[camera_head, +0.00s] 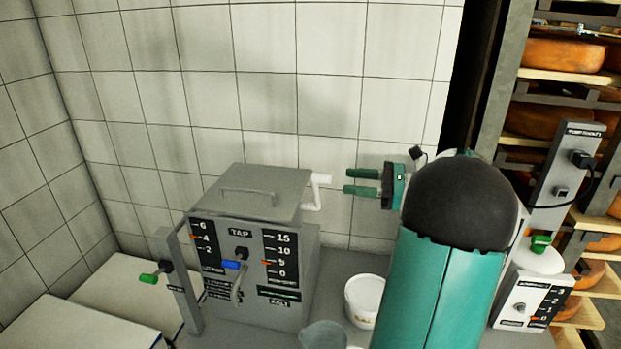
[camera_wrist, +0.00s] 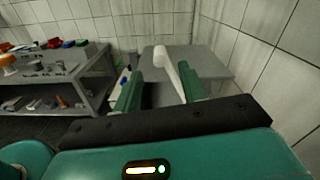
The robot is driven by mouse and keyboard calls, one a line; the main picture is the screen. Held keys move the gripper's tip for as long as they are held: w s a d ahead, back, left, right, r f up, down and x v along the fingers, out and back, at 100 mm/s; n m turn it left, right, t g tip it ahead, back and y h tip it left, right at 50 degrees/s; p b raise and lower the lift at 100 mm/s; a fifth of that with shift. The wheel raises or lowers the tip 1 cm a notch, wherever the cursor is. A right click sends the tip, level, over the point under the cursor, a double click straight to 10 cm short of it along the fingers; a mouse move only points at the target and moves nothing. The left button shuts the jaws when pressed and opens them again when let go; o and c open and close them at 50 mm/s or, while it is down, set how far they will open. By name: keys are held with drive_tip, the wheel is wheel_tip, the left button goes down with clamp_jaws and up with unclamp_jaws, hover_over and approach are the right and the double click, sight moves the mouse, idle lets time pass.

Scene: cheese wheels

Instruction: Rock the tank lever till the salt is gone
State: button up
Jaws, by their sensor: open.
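The grey tank (camera_head: 255,200) stands on the bench with a lidded top, a blue-handled tap (camera_head: 232,265) and scales with orange markers on its front. A white lever (camera_head: 319,182) sticks out from its upper right side. My gripper (camera_head: 346,181) is open, its green fingers pointing left at the lever with a small gap in the head view. In the wrist view the white lever (camera_wrist: 168,66) appears between the two fingers, and I cannot tell whether they touch it. No salt can be made out.
A white tub (camera_head: 366,298) and a grey cup (camera_head: 325,334) stand right of the tank. A post with a green handle (camera_head: 149,279) stands at its left. Cheese shelves and control panels fill the right. A shelf unit (camera_wrist: 60,75) with small items shows in the wrist view.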

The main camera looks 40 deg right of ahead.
sight(317, 178)
drive_tip(key=x, duration=1)
drive_tip(key=shift+w, duration=0.1)
drive_tip(key=shift+c, duration=0.2)
clamp_jaws()
